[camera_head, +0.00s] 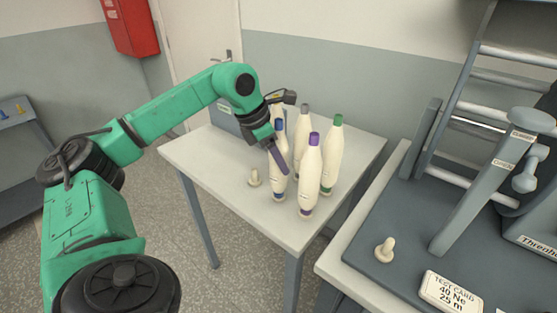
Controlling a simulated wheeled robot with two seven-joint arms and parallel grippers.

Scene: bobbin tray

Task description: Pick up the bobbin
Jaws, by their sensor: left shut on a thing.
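Several cream bobbins stand upright in a cluster on the white table (222,158). The blue-tipped bobbin (278,187) is at the front left, with a blue band near its foot. The purple-tipped bobbin (309,175) is in front to its right, the green-tipped bobbin (333,157) farther right, and the grey-tipped bobbin (304,118) behind. The bobbin's foot appears at table level. My right gripper is out of view.
At right, a dark bench (350,257) bears a rack frame (470,115), a test card (450,292) and another peg (384,250). The table's left and front parts are clear.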

